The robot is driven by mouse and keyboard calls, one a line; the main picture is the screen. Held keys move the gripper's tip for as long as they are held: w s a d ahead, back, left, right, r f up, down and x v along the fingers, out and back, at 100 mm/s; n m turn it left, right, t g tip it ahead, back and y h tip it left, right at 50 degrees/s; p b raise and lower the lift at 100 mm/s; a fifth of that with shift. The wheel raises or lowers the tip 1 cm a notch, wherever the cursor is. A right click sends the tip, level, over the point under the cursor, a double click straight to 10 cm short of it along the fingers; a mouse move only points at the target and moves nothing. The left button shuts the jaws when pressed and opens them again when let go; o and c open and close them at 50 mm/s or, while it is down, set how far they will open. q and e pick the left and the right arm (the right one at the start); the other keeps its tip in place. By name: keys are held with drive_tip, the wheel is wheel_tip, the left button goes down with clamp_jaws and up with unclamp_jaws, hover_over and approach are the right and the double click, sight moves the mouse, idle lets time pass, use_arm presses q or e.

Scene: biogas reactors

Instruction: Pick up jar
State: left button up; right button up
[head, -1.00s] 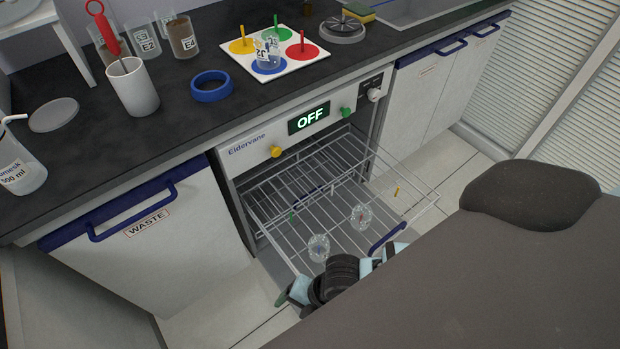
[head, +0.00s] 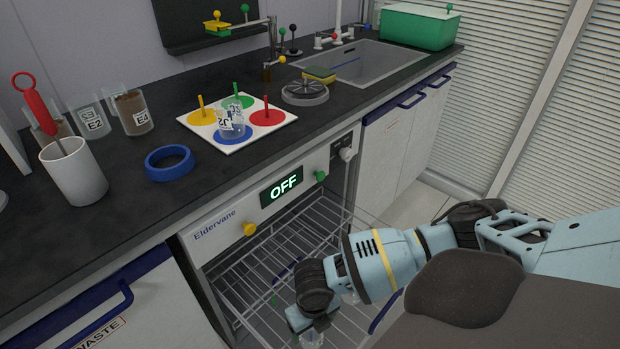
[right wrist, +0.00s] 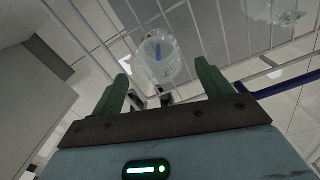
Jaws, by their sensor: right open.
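A clear glass jar (right wrist: 160,52) is on the wire rack of the open dishwasher. In the right wrist view it shows just ahead of and between the green fingers of my right gripper (right wrist: 162,75), which is open and empty. A second glass jar (right wrist: 276,10) is at the upper right of that view, apart from the gripper. In the head view my right gripper (head: 304,322) is over the rack, and part of a jar (head: 312,339) shows below it. Another labelled clear jar (head: 232,126) stands on the blue circle of the white board. My left gripper is not in view.
The dishwasher (head: 275,195) shows OFF, its rack (head: 245,285) pulled out. On the dark counter are labelled beakers (head: 92,122), a white cup (head: 76,172), a blue ring (head: 170,163) and the white board (head: 232,147). A sink (head: 360,65) and green box (head: 420,27) are further back.

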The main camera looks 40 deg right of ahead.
sight(311, 333)
drive_tip(key=f, duration=0.2)
drive_tip(key=f+b, duration=0.1)
drive_tip(key=f, duration=0.2)
drive_tip(key=shift+w+f+b, duration=0.25)
drive_tip(key=shift+f+b, duration=0.05)
drive_tip(key=shift+f, duration=0.65)
drive_tip(key=shift+c, duration=0.2)
drive_tip(key=c, duration=1)
drive_tip(key=shift+r, duration=0.1)
